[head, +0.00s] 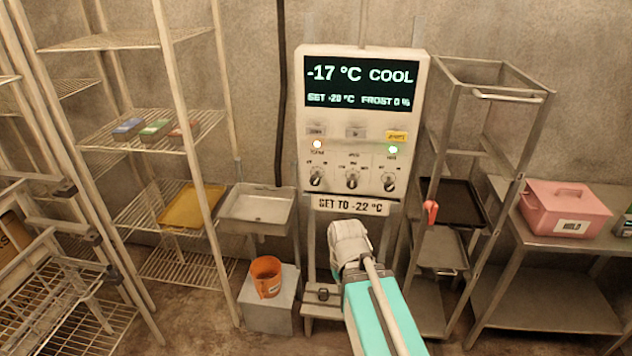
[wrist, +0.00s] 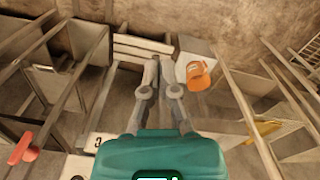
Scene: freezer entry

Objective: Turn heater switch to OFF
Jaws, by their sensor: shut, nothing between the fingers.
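The control panel (head: 362,120) stands upright at the back middle in the head view. Its screen reads -17 °C COOL, SET -20 °C and FROST 0 %. Below are three round knobs: left (head: 316,177), middle (head: 352,178) and right (head: 389,181). Their labels are too small to tell surely which is the heater switch. An amber lamp glows above the left knob and a green lamp above the right one. My gripper (wrist: 160,64) shows in the wrist view, its fingers together and empty. In the head view my arm's end is below the panel, apart from the knobs; the fingers are hidden there.
A sign (head: 351,206) reading SET TO -22 °C hangs under the knobs. An orange bucket (head: 266,277) stands on a pale block (head: 257,312). Wire shelves (head: 135,45) flank the left; a metal rack (head: 490,75) and a pink box (head: 563,208) are at right.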

